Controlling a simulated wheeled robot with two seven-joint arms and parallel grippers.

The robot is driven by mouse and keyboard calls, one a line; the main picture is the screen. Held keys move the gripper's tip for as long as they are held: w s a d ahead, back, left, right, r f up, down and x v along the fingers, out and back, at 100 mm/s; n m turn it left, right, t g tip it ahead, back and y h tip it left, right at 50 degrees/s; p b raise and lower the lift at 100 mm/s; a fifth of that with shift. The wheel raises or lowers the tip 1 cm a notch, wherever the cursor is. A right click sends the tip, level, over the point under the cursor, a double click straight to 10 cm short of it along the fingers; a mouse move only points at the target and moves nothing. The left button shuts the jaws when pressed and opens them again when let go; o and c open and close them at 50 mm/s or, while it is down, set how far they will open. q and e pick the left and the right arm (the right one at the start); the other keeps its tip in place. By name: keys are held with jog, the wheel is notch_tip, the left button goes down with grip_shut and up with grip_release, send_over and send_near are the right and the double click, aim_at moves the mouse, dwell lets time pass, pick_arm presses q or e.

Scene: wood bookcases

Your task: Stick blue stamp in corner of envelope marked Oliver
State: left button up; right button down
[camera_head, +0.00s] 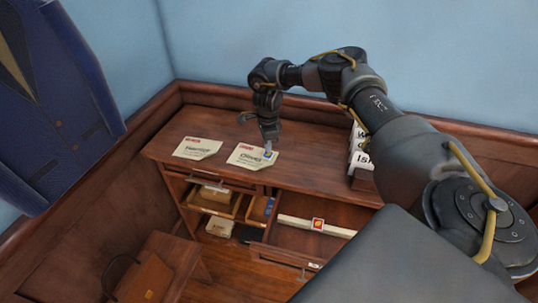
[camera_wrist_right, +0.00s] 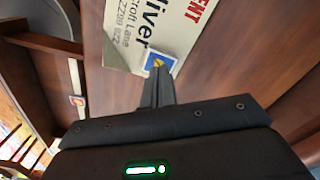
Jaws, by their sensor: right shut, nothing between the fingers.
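The envelope marked Oliver (camera_head: 246,157) lies on the wooden desk top, to the right of another envelope (camera_head: 197,148) with a different name. The Oliver envelope also shows at the top of the right wrist view (camera_wrist_right: 125,75). The blue stamp (camera_wrist_right: 168,62), with a white border and a yellow figure, is at a corner of the Oliver envelope. My right gripper (camera_head: 268,149) is shut with nothing between its fingers. Its fingertips are right at the stamp and cover part of it; I cannot tell whether they touch it. My left gripper is not in view.
Below the desk top (camera_head: 310,178), drawers stand open; one (camera_head: 290,240) shows a red and yellow stamp (camera_head: 318,224) on a pale strip. A letter-card stand (camera_head: 360,160) stands to the right.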

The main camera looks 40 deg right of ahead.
aim_at(268, 154)
jog(key=shift+f+b, duration=0.45)
jog(key=shift+f, duration=0.35)
dwell(0.4)
jog(key=shift+s+f, duration=0.1)
jog(key=shift+f, duration=0.05)
dwell(1.1)
notch_tip(268, 154, up, 2)
jog(key=shift+r+p, duration=0.15)
jog(key=shift+p, duration=1)
jog(key=shift+r+p, duration=1.95)
jog(key=shift+r, duration=0.45)
